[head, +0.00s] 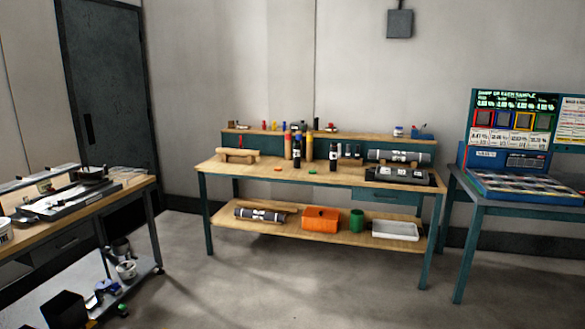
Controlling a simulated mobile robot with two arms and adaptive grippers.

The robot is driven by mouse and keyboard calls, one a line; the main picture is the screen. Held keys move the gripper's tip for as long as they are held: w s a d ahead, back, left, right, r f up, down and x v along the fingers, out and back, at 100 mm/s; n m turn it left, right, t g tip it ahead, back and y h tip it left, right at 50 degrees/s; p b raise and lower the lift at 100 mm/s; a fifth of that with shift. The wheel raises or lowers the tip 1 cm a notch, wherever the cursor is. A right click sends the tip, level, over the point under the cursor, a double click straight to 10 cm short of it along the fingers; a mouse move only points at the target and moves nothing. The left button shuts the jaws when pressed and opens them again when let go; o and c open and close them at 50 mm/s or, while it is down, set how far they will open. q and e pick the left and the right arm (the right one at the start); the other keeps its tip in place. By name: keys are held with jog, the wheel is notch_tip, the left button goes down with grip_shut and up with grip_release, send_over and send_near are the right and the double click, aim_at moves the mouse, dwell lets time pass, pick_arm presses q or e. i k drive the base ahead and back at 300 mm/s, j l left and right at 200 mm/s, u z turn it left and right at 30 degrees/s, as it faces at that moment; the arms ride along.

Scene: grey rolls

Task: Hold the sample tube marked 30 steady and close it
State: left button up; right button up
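Several upright tubes or bottles stand on the middle workbench (225,171). They include a dark one with a pale label (297,152), an orange-topped one (288,147), another with a yellowish upper part (310,147) and a separate dark one (333,157). No number 30 can be read at this distance, so I cannot tell which is the marked tube. A small orange disc (278,169) and a small green disc (313,170) lie on the bench top; they may be caps. Neither of my grippers is in view.
A wooden cradle (237,156) and a dark tray (400,176) flank the tubes. A side table (120,187) stands at left, with a low shelf (140,277) below. A sample display (525,185) stands at right. Open floor (270,280) lies before the workbench.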

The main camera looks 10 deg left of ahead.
aim_at(334, 155)
jog(key=u, duration=0.1)
jog(key=i, duration=4.55)
jog(key=j+z, duration=0.2)
jog(key=i, duration=0.4)
